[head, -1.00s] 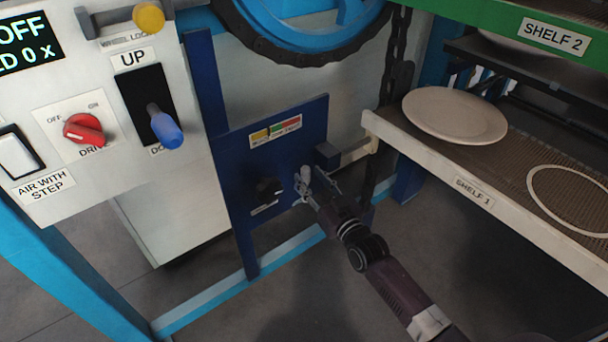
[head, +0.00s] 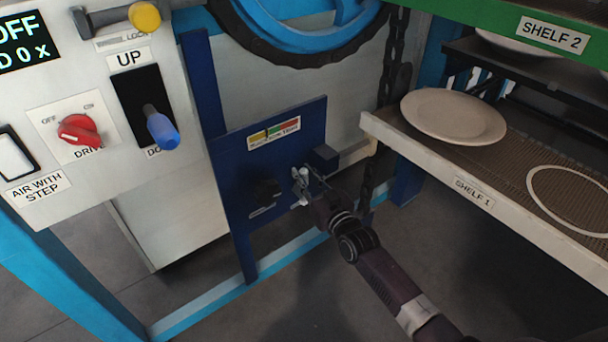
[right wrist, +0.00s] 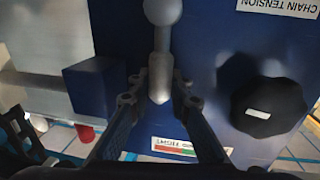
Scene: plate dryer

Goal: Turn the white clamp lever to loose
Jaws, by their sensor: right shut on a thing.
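The white clamp lever (head: 301,184) is on the dark blue chain tension panel (head: 230,180), low on the machine. In the right wrist view the lever (right wrist: 158,80) looks grey, with a ball end at the top edge and a tapered tip between my fingers. My right gripper (head: 310,186) reaches it from the lower right. In the right wrist view the gripper (right wrist: 158,92) has one finger on each side of the lever, closed around it. Part of the lever is hard to make out in the head view. My left gripper is not in view.
A black knob (head: 266,192) sits on the panel beside the lever, and a blue block (head: 326,158) is on its other side. Shelf 1 (head: 420,150) with a plate (head: 453,115) juts out at the right. The control box (head: 75,175) is at the left.

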